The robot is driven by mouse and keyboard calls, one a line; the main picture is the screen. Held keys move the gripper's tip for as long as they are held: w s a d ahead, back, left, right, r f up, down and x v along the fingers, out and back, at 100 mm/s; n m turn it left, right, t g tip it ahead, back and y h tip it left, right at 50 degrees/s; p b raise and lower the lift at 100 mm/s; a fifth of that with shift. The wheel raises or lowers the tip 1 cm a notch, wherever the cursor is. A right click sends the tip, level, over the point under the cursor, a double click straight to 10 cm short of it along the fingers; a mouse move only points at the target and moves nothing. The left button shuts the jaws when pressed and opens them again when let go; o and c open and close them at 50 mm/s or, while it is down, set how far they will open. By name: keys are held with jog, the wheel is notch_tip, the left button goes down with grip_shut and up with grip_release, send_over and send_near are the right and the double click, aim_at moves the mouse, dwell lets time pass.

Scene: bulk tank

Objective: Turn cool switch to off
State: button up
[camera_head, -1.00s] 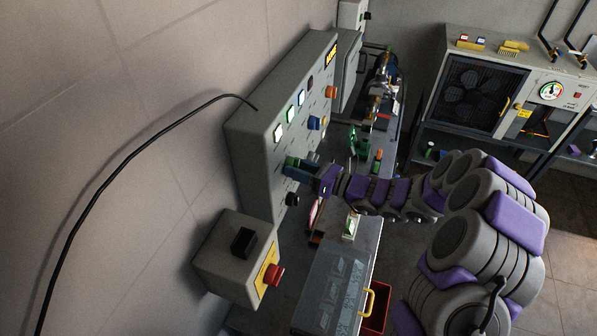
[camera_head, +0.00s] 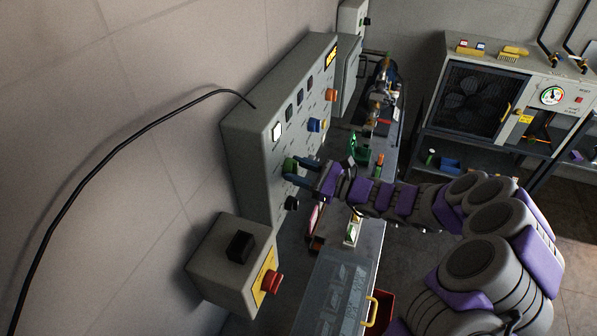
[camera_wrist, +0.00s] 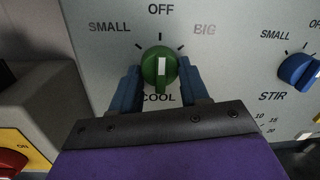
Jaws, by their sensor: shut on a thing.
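The cool switch is a round green knob (camera_wrist: 158,68) on the grey control panel (camera_wrist: 225,75), above the COOL label. Its white pointer mark stands about upright, in line with the OFF label above; SMALL is to its left and BIG to its right. My gripper (camera_wrist: 160,88) has blue fingers on the left and right sides of the knob and is shut on it. In the head view, my gripper (camera_head: 296,166) reaches from the right to the green knob (camera_head: 289,165) low on the panel.
A blue STIR knob (camera_wrist: 298,69) is right of the cool switch. A bench with a clear-lidded tank (camera_head: 335,290) lies beneath my arm. A black cable (camera_head: 120,155) runs along the wall.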

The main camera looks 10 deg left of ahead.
jog(key=shift+f, duration=0.15)
jog(key=o, duration=0.9)
jog(key=shift+w, duration=0.15)
jog(key=shift+o, duration=0.8)
jog(key=p+v, duration=0.2)
jog(key=v, duration=1.5)
jog(key=shift+d, duration=0.25)
